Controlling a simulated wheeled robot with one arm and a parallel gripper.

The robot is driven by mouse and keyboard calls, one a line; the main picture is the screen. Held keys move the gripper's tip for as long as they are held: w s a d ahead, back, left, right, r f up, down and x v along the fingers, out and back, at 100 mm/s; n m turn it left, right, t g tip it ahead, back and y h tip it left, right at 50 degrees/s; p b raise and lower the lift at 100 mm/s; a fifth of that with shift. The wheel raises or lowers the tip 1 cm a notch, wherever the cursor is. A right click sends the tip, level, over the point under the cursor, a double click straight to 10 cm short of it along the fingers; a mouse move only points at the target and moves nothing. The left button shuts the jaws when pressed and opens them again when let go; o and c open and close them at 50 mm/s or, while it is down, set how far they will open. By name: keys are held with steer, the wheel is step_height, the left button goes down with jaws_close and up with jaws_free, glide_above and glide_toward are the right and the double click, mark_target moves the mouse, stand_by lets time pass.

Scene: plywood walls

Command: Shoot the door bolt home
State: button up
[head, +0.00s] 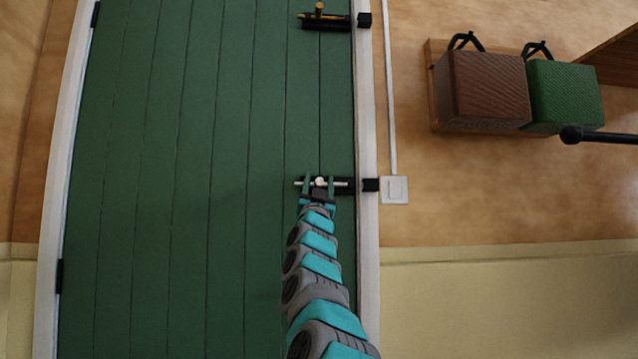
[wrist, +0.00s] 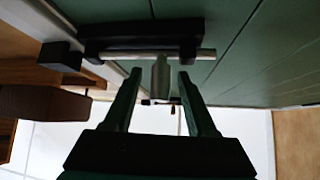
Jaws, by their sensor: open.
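The lower door bolt has a silver rod (head: 340,184) on a black mount on the green door (head: 230,150). In the wrist view the rod (wrist: 205,54) lies across the black mount (wrist: 140,38), and its knob (wrist: 160,78) points toward me. The black keeper is on the door frame in the head view (head: 371,185) and at left in the wrist view (wrist: 60,56). A gap shows between rod end and keeper. My gripper (head: 318,186) is open, its fingers (wrist: 158,84) on either side of the knob; I cannot tell if either touches it.
A second bolt with a brass-coloured rod (head: 325,17) sits higher on the door, with its own black keeper (head: 364,20). A white switch (head: 395,190) is right of the frame. Brown (head: 483,90) and green (head: 563,95) bags hang on the wall at right.

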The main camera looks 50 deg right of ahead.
steer(key=shift+c, duration=0.2)
jaws_close()
stand_by(1.1)
